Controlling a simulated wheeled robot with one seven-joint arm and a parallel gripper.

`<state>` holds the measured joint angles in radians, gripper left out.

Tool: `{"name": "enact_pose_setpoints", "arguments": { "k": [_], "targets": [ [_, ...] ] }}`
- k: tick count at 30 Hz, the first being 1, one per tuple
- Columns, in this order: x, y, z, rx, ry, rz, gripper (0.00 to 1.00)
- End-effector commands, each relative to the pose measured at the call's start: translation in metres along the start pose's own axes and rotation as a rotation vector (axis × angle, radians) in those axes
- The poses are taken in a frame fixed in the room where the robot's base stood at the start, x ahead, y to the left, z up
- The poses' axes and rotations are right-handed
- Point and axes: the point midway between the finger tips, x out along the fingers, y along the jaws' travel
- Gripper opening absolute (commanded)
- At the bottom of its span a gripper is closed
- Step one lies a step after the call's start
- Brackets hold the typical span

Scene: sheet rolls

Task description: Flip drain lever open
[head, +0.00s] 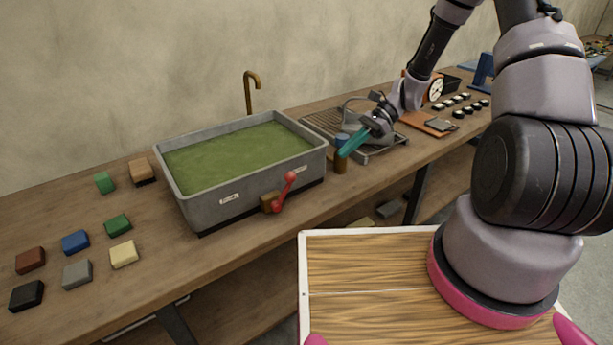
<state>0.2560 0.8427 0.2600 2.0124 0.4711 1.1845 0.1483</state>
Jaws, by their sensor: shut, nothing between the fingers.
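The drain lever (285,191) is red with a round knob at its top, and it tilts up and to the right. I cannot tell whether the fingertips touch the bottle.
A metal rack (325,122) with a grey container lies right of the basin. A brown tap (249,88) stands behind it. Several coloured blocks, including a yellow one (124,254), lie on the workbench to the left. The bench front below the lever is clear.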

Motion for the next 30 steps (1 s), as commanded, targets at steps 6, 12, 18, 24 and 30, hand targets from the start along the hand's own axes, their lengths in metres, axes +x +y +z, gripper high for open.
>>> {"name": "enact_pose_setpoints", "arguments": {
  "k": [6,12,18,24,30],
  "targets": [
    [0.001,0.0,0.0,-0.001,0.001,0.001,0.0],
    [0.021,0.001,0.001,-0.001,-0.002,0.004,0.0],
    [0.064,0.001,0.001,0.0,-0.002,0.005,0.0],
    [0.104,0.001,0.001,-0.001,-0.001,0.004,0.0],
    [0.122,0.001,0.022,-0.002,0.001,0.002,0.0]
  ]
}}
